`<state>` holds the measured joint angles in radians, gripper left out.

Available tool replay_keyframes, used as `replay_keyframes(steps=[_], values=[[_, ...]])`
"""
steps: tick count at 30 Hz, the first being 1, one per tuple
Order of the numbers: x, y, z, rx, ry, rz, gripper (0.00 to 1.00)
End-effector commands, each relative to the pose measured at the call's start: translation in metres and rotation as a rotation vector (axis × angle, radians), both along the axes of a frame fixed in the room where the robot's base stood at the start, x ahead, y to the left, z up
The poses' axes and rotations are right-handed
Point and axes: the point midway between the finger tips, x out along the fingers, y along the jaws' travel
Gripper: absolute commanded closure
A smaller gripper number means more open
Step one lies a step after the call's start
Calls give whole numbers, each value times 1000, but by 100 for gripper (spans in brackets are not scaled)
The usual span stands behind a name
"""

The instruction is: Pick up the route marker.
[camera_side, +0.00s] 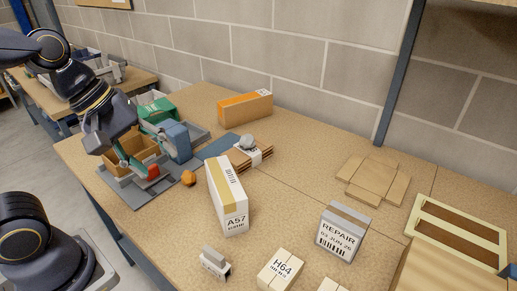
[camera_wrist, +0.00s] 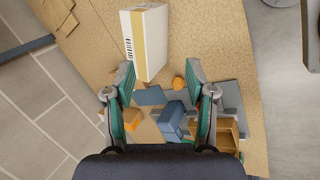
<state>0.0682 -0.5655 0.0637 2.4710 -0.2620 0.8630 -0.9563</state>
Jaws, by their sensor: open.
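A small orange lump (camera_side: 188,178), the likeliest route marker though no label shows on it, sits on the bare tabletop just right of the grey tray. In the wrist view the orange lump (camera_wrist: 178,83) appears between the fingers, nearer the right one, and beyond them in depth. My gripper (camera_wrist: 159,72) is open and empty, with two teal-and-grey fingers spread. In the side view my gripper (camera_side: 138,160) hangs over the tray area, left of the orange lump and apart from it. Its fingers are hard to separate from the things behind.
A tall white carton marked A57 (camera_side: 229,200) stands close right of the orange lump. The grey tray (camera_side: 150,200) holds a brown box (camera_side: 126,148) and a blue block (camera_side: 178,140). A grey REPAIR box (camera_side: 341,232) and H64 box (camera_side: 280,270) stand nearer the front.

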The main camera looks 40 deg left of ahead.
Motion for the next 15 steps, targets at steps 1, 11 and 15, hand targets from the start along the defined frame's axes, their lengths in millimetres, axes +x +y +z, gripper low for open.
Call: replay_keyframes(steps=[1, 11, 15], values=[[5, -13, -12, -105, 108, 136, 45], [8, -60, -72, -263, 508, 465, 45], [6, -69, -89, -253, 521, 451, 45]])
